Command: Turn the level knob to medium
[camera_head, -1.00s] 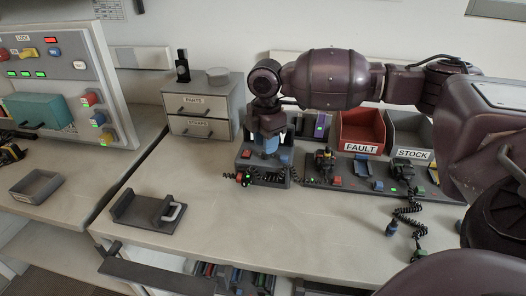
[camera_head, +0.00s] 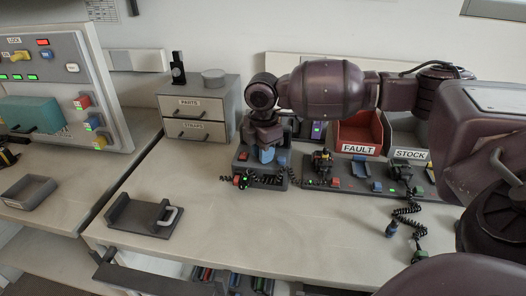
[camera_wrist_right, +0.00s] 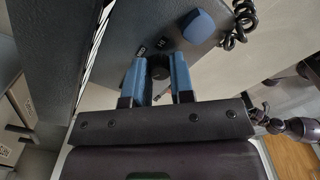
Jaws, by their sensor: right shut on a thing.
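The grey device (camera_head: 242,166) stands on the bench below my right arm, with a red part on its front. My right gripper (camera_head: 266,154) reaches down to it, its blue fingers at the device's panel. In the right wrist view, the fingers (camera_wrist_right: 157,80) are shut on a round black knob (camera_wrist_right: 158,68) on the dark panel (camera_wrist_right: 120,30). A blue rounded cap (camera_wrist_right: 198,25) sits beside it. In the head view the knob is hidden by my gripper. I cannot read its setting. My left gripper is not in view.
A red FAULT bin (camera_head: 360,132) and grey STOCK bin (camera_head: 408,132) stand behind a rack of radios (camera_head: 370,175). Drawers (camera_head: 198,105) stand at the left back. A dark tray with a handle (camera_head: 146,216) lies at the front left. The middle front bench is clear.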

